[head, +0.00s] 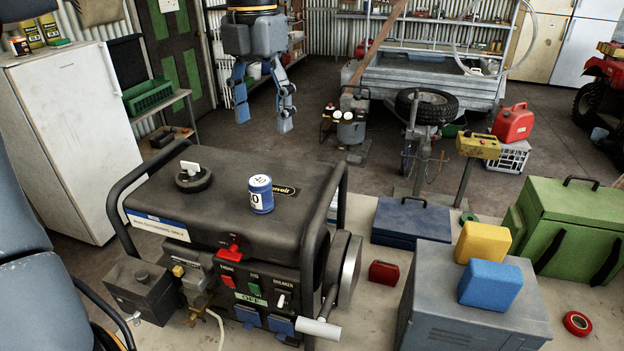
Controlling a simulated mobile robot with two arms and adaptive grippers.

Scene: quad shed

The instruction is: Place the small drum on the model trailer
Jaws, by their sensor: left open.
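A small blue drum with a white band and dark marking (260,194) stands upright on the dark top of the generator. My left gripper (264,117) hangs from the top of the picture, pointing down, with its blue fingers apart and nothing between them. In the picture it is above the drum and clear of it. A grey trailer (425,85) with a spare tyre stands at the back, right of the gripper; I cannot tell whether it is the model trailer.
The generator (225,215) has raised tube frames at both ends and a white-handled cap on top. A white fridge (65,140) stands left. Blue, green and grey boxes, one bearing yellow and blue blocks (484,243), crowd the right. A red fuel can (513,124) sits near the trailer.

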